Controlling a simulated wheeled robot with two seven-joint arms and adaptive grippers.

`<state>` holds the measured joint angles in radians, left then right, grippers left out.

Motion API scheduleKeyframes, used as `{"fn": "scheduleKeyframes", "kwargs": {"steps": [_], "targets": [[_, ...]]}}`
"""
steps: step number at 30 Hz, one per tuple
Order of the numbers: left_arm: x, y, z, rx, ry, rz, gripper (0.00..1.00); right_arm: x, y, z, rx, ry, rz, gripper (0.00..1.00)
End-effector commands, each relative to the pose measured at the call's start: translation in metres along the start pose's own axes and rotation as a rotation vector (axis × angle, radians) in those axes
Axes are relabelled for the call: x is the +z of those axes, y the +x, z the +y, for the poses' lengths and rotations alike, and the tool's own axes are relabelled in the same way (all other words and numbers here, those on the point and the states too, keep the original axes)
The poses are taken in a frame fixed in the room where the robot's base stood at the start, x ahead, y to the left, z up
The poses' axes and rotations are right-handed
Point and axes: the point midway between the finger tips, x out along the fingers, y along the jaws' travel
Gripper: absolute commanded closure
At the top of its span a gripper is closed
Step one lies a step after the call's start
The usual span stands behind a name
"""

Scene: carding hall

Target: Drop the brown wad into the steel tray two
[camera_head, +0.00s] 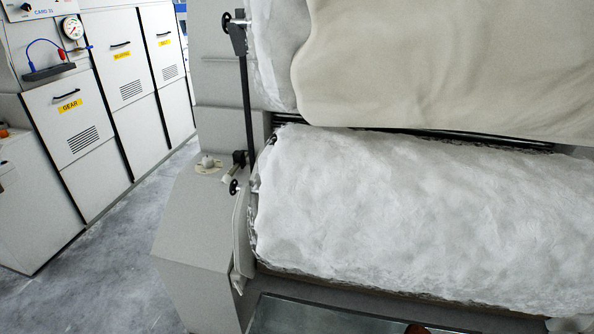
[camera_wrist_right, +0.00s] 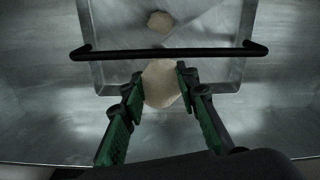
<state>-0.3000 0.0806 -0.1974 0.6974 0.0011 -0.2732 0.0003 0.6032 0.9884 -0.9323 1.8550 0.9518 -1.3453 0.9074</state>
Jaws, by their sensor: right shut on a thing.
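In the right wrist view, my right gripper (camera_wrist_right: 160,82) is shut on a rounded tan wad (camera_wrist_right: 161,90), with a green-backed finger on each side of it. The wad looks pale brown in the dim light. Behind it is a shallow steel tray (camera_wrist_right: 222,68) with a raised rim. A smaller brownish wad (camera_wrist_right: 160,21) lies in that tray. I cannot tell how high the held wad is above the metal. No tray number is readable. My left gripper is in neither view.
A black bar handle (camera_wrist_right: 165,51) crosses over the tray near the fingertips. In the head view, a white fleece-covered roll (camera_head: 410,215) fills the right, with a metal surface (camera_head: 330,314) below it. Grey cabinets (camera_head: 75,115) stand left; floor between is clear.

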Motion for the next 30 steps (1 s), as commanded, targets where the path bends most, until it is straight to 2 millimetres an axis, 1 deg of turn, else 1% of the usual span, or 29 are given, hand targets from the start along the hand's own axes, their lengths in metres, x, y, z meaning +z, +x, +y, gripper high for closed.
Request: {"fn": "scheduleKeyframes", "kwargs": {"steps": [1, 3, 6, 9, 15, 18, 20, 23, 26, 30], "targets": [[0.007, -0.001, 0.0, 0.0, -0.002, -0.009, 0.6, 0.0, -0.001, 0.0, 0.0, 0.0, 0.0, 0.71], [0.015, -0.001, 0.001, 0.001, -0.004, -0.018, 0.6, 0.0, -0.001, 0.0, 0.0, 0.0, 0.0, 0.66], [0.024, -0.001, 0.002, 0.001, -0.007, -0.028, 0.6, 0.0, 0.0, 0.0, 0.0, 0.0, 0.0, 0.59], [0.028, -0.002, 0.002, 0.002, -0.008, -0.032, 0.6, 0.0, 0.0, 0.0, 0.0, 0.0, 0.0, 0.53], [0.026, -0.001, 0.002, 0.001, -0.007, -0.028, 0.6, 0.0, 0.0, 0.0, 0.0, 0.0, -0.001, 0.51], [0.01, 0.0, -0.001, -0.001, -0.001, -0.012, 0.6, 0.0, -0.001, 0.0, 0.0, 0.0, -0.001, 0.51], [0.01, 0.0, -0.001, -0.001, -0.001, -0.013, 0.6, 0.0, -0.004, 0.0, 0.0, 0.001, 0.0, 0.51], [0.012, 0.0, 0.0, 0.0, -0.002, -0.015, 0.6, -0.001, -0.016, 0.001, 0.0, 0.001, 0.002, 0.51], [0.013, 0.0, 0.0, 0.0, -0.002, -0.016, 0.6, 0.0, -0.034, 0.0, 0.0, -0.001, 0.002, 0.51], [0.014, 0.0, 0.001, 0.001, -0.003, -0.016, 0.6, -0.001, -0.065, 0.0, 0.0, -0.002, 0.003, 0.51]]}}
